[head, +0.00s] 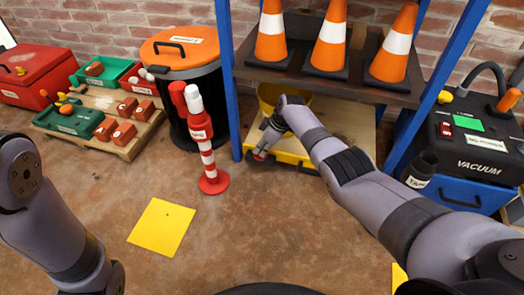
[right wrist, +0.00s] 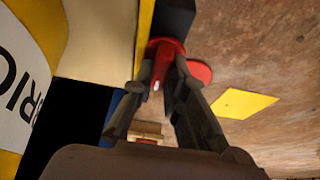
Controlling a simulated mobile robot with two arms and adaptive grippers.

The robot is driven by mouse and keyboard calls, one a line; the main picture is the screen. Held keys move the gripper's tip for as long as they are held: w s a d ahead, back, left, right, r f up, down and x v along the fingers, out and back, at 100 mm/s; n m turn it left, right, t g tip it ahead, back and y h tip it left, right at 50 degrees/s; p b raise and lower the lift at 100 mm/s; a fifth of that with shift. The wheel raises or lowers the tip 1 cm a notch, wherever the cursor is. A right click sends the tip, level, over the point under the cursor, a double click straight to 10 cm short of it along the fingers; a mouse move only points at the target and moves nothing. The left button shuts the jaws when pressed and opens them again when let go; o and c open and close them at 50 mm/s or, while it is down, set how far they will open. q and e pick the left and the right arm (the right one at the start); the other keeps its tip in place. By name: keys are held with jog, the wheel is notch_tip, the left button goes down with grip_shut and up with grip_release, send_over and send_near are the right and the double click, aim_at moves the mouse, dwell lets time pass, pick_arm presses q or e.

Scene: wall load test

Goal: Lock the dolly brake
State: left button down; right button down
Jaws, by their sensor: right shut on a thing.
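The dolly (head: 288,156) is a low platform with a yellow front edge and a pale wooden deck, under the shelf. A yellow bucket-like container (head: 268,92) stands on it, partly behind my right arm. My right gripper (head: 262,153) is at the dolly's front left corner, shut on a small red part, seemingly the brake lever (right wrist: 166,47). In the right wrist view this red part lies between my fingertips, beside the yellow edge. The fingers hide much of it, so its exact position cannot be told. My left gripper is out of view.
A red-and-white post (head: 207,155) stands just left of the dolly. Orange cones (head: 331,38) sit on the blue-framed shelf above. A vacuum (head: 466,150) stands right, a black bin (head: 188,85) left. A yellow sheet (head: 162,228) lies on otherwise clear floor.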

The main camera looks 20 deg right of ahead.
dwell(0.6)
jog(key=c, duration=1.6)
grip_release()
jog(key=shift+s+d+r, duration=0.1)
jog(key=shift+d+r, duration=0.15)
jog(key=shift+r, duration=0.2)
jog(key=s+d, duration=0.6)
jog(key=d, duration=0.4)
jog(key=shift+s, duration=0.3)
jog(key=shift+r, duration=0.1)
